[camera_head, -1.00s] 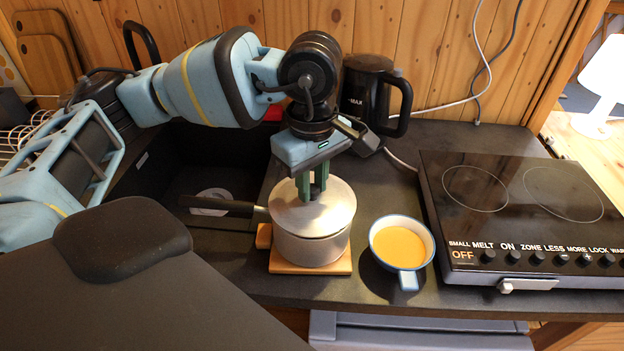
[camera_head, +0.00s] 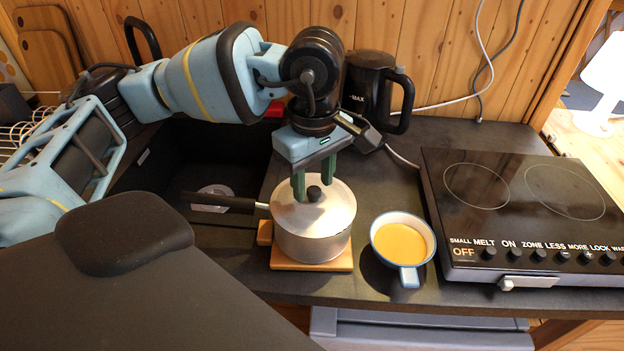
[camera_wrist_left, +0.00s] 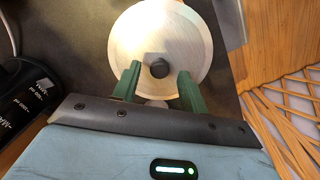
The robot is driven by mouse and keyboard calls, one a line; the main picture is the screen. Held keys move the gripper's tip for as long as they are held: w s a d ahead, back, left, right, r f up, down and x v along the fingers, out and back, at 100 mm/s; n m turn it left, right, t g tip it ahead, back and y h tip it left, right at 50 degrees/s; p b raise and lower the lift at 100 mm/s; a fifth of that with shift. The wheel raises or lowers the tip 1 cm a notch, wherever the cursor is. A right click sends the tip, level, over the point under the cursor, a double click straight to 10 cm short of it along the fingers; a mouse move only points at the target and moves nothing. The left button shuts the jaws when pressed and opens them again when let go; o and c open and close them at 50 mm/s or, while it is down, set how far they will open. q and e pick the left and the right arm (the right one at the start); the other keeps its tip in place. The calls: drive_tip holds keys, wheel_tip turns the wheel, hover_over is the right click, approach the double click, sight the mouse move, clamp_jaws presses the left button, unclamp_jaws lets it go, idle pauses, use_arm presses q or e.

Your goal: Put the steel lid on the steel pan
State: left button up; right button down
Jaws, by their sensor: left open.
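The steel lid (camera_head: 327,208) lies on top of the steel pan (camera_head: 312,246) and covers its mouth. The lid has a black knob (camera_head: 314,193). The pan has a long dark handle (camera_head: 222,202) pointing left over the sink. My left gripper (camera_head: 313,188) is open just above the lid, its green fingers on either side of the knob. In the left wrist view the round lid (camera_wrist_left: 185,35) fills the upper middle, and the knob (camera_wrist_left: 159,69) sits between the spread fingers. My right gripper is not in view.
The pan stands on a wooden board (camera_head: 340,261). A cup of orange-yellow liquid (camera_head: 402,244) is right of it. A black kettle (camera_head: 366,93) stands behind, a cooktop (camera_head: 520,205) is at right, and a dark sink (camera_head: 190,165) is at left.

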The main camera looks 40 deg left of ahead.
sight(314, 189)
use_arm(q)
wheel_tip(314, 189, up, 12)
idle(0.4)
idle(0.5)
